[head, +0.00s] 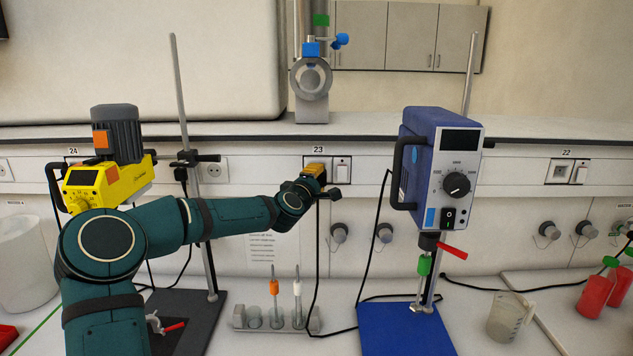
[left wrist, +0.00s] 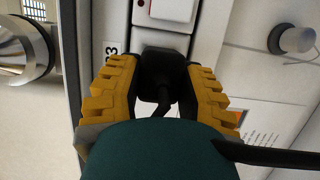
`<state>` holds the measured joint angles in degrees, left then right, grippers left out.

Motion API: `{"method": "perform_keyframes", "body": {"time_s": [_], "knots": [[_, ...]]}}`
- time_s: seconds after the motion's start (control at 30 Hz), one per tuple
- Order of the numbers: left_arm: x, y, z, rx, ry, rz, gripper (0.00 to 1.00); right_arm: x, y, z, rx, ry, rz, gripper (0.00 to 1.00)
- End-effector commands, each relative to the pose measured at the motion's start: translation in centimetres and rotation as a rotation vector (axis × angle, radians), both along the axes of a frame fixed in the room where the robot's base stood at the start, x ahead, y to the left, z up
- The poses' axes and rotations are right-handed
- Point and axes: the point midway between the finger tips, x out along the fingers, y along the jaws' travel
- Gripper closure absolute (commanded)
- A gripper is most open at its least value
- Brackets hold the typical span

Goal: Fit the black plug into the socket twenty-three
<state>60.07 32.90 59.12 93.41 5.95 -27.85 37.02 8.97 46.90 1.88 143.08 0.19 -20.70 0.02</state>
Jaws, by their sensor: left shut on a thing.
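My left gripper (head: 315,169) is at the wall panel under the label 23 (head: 318,149), its yellow fingers just left of a white switch (head: 343,164). In the left wrist view, the gripper (left wrist: 166,92) is shut on the black plug (left wrist: 160,72), with a yellow finger on each side. The plug's front faces the panel; I cannot tell whether it touches or sits in the socket. Socket twenty-three is hidden behind the plug and fingers. The plug's black cable (head: 317,245) hangs down to the bench. My right gripper is not in view.
A blue stirrer unit (head: 424,180) stands right of the gripper, and a yellow-grey one (head: 120,160) is at left. Grey knobs (head: 339,232) stick out below the panel.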

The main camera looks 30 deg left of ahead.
Motion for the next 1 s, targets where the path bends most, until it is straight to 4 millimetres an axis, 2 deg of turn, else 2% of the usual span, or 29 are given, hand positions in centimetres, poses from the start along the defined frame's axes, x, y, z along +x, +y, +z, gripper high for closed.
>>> {"method": "perform_keyframes", "body": {"time_s": [0.73, 1.0], "knots": [[0.67, 0.39, 0.02, 0.001, -0.001, 0.000, 1.00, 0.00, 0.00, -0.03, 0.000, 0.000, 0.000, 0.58], [0.66, 0.38, -0.07, 0.001, -0.001, 0.000, 1.00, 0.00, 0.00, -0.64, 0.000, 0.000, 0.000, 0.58]]}}
